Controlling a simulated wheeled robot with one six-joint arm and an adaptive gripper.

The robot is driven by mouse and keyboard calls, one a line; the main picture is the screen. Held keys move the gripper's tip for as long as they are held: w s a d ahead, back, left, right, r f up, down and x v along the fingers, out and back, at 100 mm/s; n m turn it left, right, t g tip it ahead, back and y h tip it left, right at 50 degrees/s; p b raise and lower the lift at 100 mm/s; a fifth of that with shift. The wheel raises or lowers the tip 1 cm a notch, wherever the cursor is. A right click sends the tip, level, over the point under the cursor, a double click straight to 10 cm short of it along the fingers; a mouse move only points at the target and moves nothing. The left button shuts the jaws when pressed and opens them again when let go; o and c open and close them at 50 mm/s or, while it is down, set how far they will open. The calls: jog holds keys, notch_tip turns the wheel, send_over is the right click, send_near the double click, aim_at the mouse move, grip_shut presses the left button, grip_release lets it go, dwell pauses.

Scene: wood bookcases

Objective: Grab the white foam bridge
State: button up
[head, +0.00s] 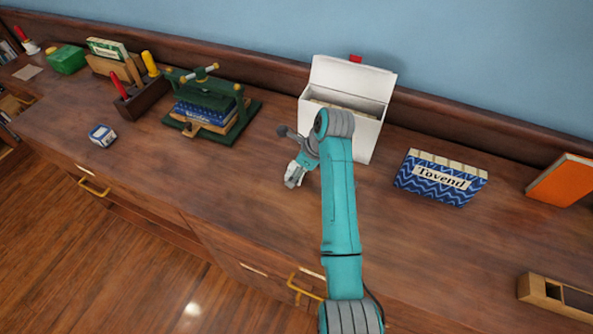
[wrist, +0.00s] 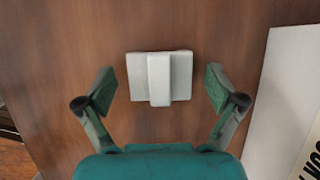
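The white foam bridge (wrist: 159,77) lies on the brown wooden top in the wrist view. It is a pale block with a raised band across its middle. My gripper (wrist: 160,88) is open, with one green finger to the left of the bridge and one to the right. There is a gap on both sides, and neither finger touches it. In the head view my gripper (head: 296,170) is low over the counter, in front of the white box. The pale patch there is too small to tell bridge from fingers.
The open white box (head: 369,133) stands close behind and right of my gripper. A blue patterned "Tovend" block (head: 440,180) stands farther right. A green press with books (head: 211,108) stands to the left. The counter between press and gripper is clear.

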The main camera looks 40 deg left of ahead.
jog(key=c, duration=0.8)
